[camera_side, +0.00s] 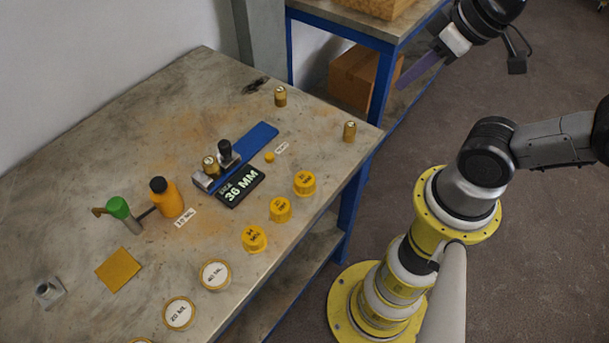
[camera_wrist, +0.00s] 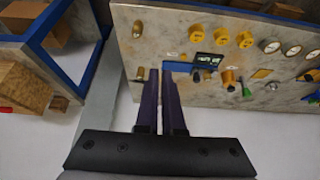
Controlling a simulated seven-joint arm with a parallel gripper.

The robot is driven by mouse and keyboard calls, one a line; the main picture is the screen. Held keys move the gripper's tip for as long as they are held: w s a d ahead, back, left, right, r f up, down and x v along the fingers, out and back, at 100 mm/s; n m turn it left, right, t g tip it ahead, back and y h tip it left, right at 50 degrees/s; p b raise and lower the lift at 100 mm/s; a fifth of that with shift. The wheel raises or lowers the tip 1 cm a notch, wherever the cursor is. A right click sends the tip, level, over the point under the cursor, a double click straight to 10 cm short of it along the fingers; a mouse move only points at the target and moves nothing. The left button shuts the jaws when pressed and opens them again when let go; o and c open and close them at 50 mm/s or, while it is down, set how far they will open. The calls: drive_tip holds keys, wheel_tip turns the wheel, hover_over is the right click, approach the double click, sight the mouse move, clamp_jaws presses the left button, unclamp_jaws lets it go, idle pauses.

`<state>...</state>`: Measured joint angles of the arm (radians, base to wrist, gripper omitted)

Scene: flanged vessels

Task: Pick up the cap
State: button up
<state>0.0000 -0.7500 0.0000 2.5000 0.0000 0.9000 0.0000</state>
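Several round yellow cap-like pieces lie along the near side of the table, and I cannot tell which is the task's cap. Three with dark markings are the upper cap (camera_side: 305,183), the middle cap (camera_side: 280,209) and the lower cap (camera_side: 254,238). They also show in the wrist view as a row, with one cap (camera_wrist: 221,36) in the middle. A smaller yellow piece (camera_side: 269,157) lies near the black display. My gripper (camera_side: 403,86) is raised beyond the table's right edge, away from them all. Its purple fingers (camera_wrist: 160,72) are slightly apart and empty.
A black "36 MM" display (camera_side: 240,186) and a blue rail fixture (camera_side: 255,146) stand mid-table. White-faced discs (camera_side: 215,273) lie nearer. A blue-framed shelf (camera_side: 385,75) stands behind.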

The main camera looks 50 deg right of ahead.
drive_tip(key=o, duration=1.3)
drive_tip(key=n+g, duration=0.6)
drive_tip(key=n, duration=0.3)
hover_over(305, 178)
wheel_tip(305, 178, down, 12)
drive_tip(key=f, duration=0.1)
wheel_tip(305, 178, down, 13)
drive_tip(key=shift+r, duration=0.1)
